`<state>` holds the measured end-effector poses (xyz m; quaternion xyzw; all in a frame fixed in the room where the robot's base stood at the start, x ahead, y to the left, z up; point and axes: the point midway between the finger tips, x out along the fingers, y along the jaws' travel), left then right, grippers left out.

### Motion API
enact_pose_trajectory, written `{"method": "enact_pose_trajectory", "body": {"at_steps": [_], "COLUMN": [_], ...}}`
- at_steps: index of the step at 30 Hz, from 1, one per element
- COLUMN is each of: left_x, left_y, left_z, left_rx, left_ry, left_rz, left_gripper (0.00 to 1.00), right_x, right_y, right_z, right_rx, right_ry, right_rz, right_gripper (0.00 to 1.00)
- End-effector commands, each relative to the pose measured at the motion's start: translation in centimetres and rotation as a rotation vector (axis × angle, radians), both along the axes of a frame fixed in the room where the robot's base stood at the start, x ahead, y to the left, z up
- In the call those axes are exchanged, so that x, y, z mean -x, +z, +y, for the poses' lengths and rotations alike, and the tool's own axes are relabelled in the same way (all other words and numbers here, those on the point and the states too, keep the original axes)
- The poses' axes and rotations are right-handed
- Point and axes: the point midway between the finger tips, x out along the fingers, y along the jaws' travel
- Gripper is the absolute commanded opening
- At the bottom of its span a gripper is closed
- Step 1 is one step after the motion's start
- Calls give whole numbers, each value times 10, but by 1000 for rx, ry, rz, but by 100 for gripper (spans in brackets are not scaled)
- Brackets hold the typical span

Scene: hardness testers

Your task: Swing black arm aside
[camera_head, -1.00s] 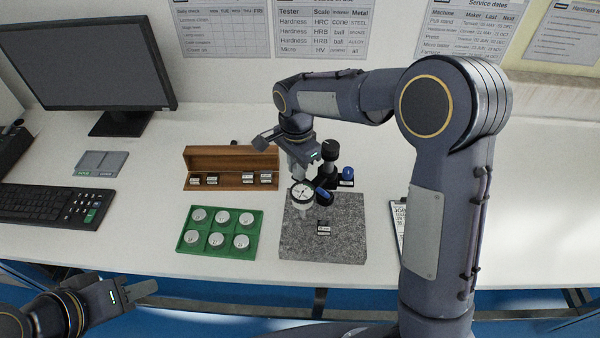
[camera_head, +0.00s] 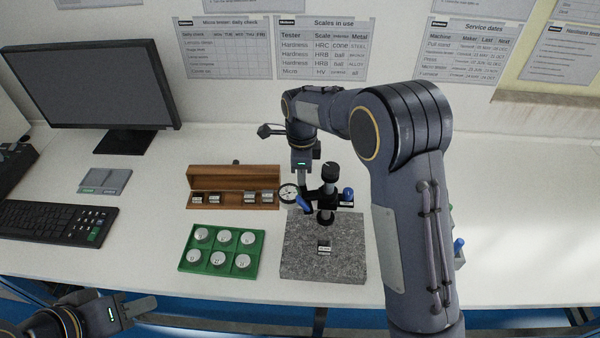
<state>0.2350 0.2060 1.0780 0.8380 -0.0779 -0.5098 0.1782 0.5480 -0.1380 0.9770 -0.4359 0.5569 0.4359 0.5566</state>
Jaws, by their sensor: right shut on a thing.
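A black arm (camera_head: 315,198) with a round white dial gauge (camera_head: 288,192) and a blue part (camera_head: 303,204) reaches left from a stand with a black knob (camera_head: 329,172) on top. The stand is at the back of a grey granite plate (camera_head: 322,267). The dial is near the plate's back left corner, by the wooden box's right end. My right gripper (camera_head: 304,178) points down, shut on the black arm beside the dial; its fingertips are partly hidden. A small labelled block (camera_head: 324,248) sits on the plate. My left gripper (camera_head: 140,308) is at the table's front edge, its finger gap unclear.
An open wooden box (camera_head: 234,199) holds several small blocks. A green tray (camera_head: 221,272) holds several round silver pieces. A monitor (camera_head: 90,85), keyboard (camera_head: 50,222) and grey pad (camera_head: 104,181) are at left. My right arm hides part of the right table.

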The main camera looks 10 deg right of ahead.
Motion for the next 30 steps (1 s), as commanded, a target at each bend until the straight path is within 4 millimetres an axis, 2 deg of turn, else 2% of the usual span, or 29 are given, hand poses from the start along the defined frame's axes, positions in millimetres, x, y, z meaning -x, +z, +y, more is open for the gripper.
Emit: {"method": "enact_pose_trajectory", "body": {"at_steps": [16, 17, 18, 26, 30], "left_x": [0, 0, 0, 0, 0], "left_y": [1, 1, 1, 1, -1], "left_z": [0, 0, 0, 0, 0], "left_rx": [0, 0, 0, 0, 0], "left_ry": [0, 0, 0, 0, 0], "left_rz": [0, 0, 0, 0, 0], "left_gripper": [36, 36, 36, 36, 36], "right_x": [-3, -3, -3, -2, -2], "right_y": [2, 2, 2, 1, 9], "right_z": [-2, -2, -2, -1, -1], "right_rx": [-1, 0, -1, 0, -1], "right_ry": [-26, -26, -25, -24, -24], "right_rz": [-5, -6, -5, -2, -3], "right_gripper": [1, 22, 27, 29, 29]}}
